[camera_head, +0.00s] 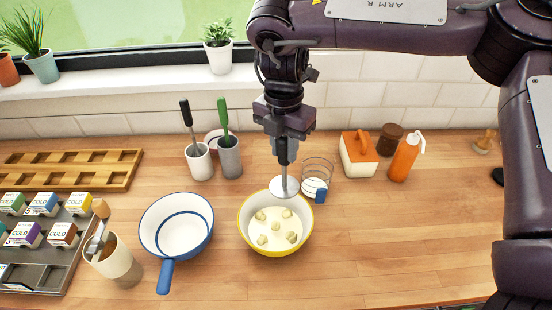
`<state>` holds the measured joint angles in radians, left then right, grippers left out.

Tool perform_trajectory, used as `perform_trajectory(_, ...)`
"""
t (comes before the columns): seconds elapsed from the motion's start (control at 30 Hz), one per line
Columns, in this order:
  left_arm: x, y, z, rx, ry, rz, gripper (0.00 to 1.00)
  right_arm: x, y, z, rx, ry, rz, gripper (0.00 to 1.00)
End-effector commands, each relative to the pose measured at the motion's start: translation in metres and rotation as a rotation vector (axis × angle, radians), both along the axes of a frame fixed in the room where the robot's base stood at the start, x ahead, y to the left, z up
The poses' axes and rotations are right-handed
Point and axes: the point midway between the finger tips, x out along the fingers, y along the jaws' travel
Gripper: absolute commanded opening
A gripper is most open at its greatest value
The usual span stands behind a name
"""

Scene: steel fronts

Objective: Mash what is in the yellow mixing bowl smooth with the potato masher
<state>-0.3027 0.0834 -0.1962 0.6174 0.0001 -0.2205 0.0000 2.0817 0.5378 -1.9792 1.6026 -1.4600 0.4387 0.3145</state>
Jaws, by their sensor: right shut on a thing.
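The yellow mixing bowl (275,248) stands on the wooden counter in the middle of the head view. Several pale lumps (287,213) lie in a whitish mass inside it. My right gripper (284,140) is above the bowl and shut on the potato masher. My left gripper is not in view.
A blue-rimmed white pan (178,222) stands close left of the bowl. A wire holder (317,170) is close behind right. Cups with utensils (229,158), an orange bottle (404,158) and a butter dish (358,158) stand behind.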

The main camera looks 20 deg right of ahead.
Motion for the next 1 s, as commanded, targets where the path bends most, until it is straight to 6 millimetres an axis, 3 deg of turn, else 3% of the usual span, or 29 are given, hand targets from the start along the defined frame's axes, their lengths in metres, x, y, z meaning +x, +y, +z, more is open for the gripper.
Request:
perform_trajectory(0.7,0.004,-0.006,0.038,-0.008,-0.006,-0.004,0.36,-0.029,0.023,-0.004,0.046,0.023,2.039,0.00)
perform_trajectory(1.0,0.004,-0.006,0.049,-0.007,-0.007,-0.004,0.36,-0.038,0.029,-0.004,0.044,0.023,2.720,0.00)
